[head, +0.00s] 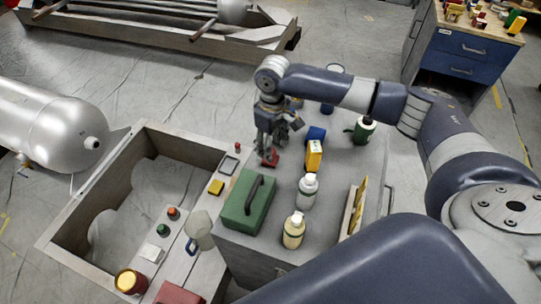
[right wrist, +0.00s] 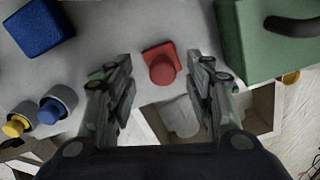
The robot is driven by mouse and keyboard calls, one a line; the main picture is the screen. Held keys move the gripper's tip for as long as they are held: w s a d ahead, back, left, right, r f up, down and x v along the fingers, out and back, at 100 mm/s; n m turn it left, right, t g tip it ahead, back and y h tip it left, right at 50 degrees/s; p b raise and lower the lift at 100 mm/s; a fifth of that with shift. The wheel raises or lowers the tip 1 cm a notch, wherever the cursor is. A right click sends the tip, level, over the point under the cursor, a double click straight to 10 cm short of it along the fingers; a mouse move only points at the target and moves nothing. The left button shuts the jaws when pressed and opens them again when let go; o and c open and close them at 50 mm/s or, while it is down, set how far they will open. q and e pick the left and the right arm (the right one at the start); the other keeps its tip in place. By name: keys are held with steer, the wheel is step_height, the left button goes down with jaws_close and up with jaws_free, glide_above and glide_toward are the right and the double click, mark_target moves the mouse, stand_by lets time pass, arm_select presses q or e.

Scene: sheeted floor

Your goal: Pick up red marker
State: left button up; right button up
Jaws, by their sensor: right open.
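The red marker (head: 270,159) looks like a small square red block with a round knob. It sits on the grey top of a cabinet, left of the yellow box, and is partly hidden by my right gripper (head: 268,148) in the head view. In the right wrist view the red marker (right wrist: 161,66) shows in full, between and just beyond the two open fingertips, apart from both. My right gripper points down over it and holds nothing. My left gripper is not in view.
A green case (head: 237,212) with a dark handle stands close by. A yellow box (head: 314,155), white bottle (head: 307,190), cream bottle (head: 293,231) and dark green container (head: 362,131) share the top. A blue block (right wrist: 39,26) lies left in the wrist view. An open bin (head: 75,216) is left.

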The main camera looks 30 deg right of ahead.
step_height(320, 180, down, 3)
steer(key=shift+s+a+r, duration=0.1)
steer(key=shift+s+r, duration=0.05)
steer(key=shift+r, duration=0.05)
steer(key=shift+f, duration=0.35)
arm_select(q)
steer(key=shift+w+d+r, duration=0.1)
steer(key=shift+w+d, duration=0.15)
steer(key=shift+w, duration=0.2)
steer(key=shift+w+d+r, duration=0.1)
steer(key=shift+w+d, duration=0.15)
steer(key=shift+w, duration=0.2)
arm_select(e)
steer(key=shift+f, duration=0.1)
jaws_close()
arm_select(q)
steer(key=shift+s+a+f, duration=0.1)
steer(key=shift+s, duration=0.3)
